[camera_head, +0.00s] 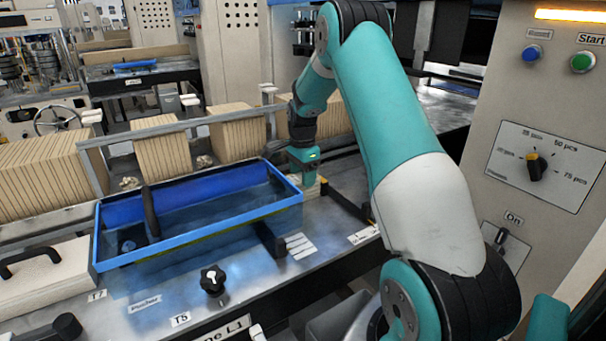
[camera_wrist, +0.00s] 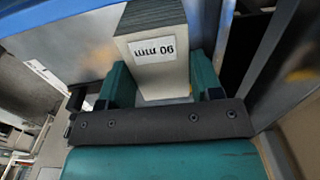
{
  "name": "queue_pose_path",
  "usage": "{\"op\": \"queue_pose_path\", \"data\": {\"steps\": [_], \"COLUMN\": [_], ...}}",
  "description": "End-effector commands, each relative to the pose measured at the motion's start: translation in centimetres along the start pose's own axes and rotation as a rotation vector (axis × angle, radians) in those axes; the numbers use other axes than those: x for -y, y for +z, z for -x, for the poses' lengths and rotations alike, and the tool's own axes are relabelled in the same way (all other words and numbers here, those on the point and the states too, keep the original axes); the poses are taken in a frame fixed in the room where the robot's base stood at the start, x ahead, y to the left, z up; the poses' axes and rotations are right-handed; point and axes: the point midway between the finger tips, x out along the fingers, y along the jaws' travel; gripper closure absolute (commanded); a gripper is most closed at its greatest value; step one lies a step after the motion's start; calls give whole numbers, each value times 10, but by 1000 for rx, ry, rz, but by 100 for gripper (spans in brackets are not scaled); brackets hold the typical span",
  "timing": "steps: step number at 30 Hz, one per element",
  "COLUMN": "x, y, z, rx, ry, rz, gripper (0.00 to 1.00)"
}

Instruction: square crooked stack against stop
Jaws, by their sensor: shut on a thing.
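My gripper (camera_wrist: 163,88) has its two teal fingers on either side of a cream block (camera_wrist: 160,52) with a dark grey face and a "90 mm" label, seen upside down. In the head view my gripper (camera_head: 303,168) points down just past the right end of the blue tray, with a small pale part of the block (camera_head: 312,189) showing below it. I cannot tell which stack is crooked or which part is the stop.
A blue-rimmed tray (camera_head: 200,231) lies on the metal table, with a black upright piece in it. A black knob (camera_head: 212,279) stands in front. A cream block with a black handle (camera_head: 45,277) is at left. A control panel (camera_head: 540,155) stands at right.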

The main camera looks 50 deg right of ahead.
Motion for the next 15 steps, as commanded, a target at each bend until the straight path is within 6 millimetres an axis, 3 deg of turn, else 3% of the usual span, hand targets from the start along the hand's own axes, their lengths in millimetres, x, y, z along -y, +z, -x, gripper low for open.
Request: {"op": "queue_pose_path", "data": {"steps": [2,3,7,15], "x": [0,0,0,0], "y": [0,0,0,0], "z": [0,0,0,0], "rx": [0,0,1,1], "ry": [0,0,0,0], "rz": [1,1,1,1], "gripper": [65,39,11,11]}}
